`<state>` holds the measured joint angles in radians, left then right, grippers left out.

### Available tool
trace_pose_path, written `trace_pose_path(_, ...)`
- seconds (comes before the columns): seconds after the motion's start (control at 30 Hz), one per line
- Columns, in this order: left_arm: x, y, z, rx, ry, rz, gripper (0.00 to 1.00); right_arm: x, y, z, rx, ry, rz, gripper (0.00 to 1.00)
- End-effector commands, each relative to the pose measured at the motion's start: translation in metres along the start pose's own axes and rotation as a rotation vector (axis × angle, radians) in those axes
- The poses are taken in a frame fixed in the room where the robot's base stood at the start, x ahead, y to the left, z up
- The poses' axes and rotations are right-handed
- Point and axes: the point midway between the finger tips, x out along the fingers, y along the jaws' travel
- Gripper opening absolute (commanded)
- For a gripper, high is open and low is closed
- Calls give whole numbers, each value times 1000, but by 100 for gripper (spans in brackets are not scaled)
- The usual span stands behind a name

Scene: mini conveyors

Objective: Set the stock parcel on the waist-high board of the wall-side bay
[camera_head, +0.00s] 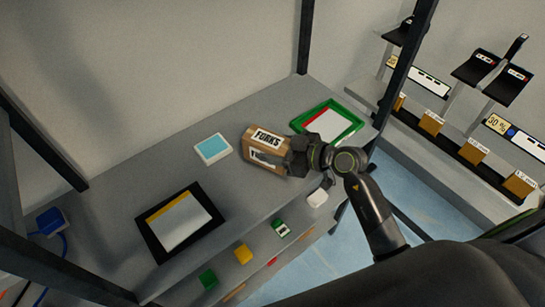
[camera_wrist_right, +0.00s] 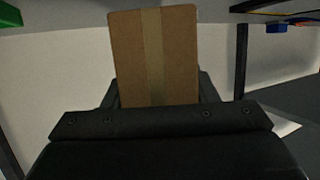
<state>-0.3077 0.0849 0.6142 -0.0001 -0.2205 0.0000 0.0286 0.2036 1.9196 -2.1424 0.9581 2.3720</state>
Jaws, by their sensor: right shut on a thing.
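The stock parcel (camera_head: 264,147) is a brown cardboard box with a printed label that seems to read "FORKS". It shows over the grey board (camera_head: 235,200) of a dark-framed bay against the wall. My right gripper (camera_head: 300,156) is shut on its right end. In the right wrist view the parcel (camera_wrist_right: 153,58) is upright between the fingers, with a tape strip down its middle. I cannot tell whether its underside touches the board. My left gripper is not in view.
A blue-and-white pad (camera_head: 213,149) lies left of the parcel, a green-rimmed tray (camera_head: 352,113) right of it, a black-framed sheet (camera_head: 150,235) nearer left. Small coloured blocks (camera_head: 243,254) sit below the front edge. Dark posts (camera_head: 305,40) frame the bay. A display shelf (camera_head: 440,140) stands right.

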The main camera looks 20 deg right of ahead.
Motion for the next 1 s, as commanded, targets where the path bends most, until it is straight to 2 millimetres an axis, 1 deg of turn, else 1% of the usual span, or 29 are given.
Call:
trace_pose_path(0.2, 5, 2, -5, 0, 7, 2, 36, 10, 0, 28, 3, 0, 0, 23)
trace_pose_path(0.3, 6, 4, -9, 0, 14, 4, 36, 12, 0, 35, 1, 2, 1, 23)
trace_pose_path(0.67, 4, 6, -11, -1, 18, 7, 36, 13, 0, 38, 1, 2, 1, 23)
trace_pose_path(0.7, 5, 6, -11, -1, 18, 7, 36, 13, 0, 39, 0, 1, 1, 56)
trace_pose_path(0.83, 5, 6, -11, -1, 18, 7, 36, 13, 0, 39, 0, 0, 1, 74)
trace_pose_path(1.0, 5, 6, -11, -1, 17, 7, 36, 13, 0, 39, 0, 0, 1, 74)
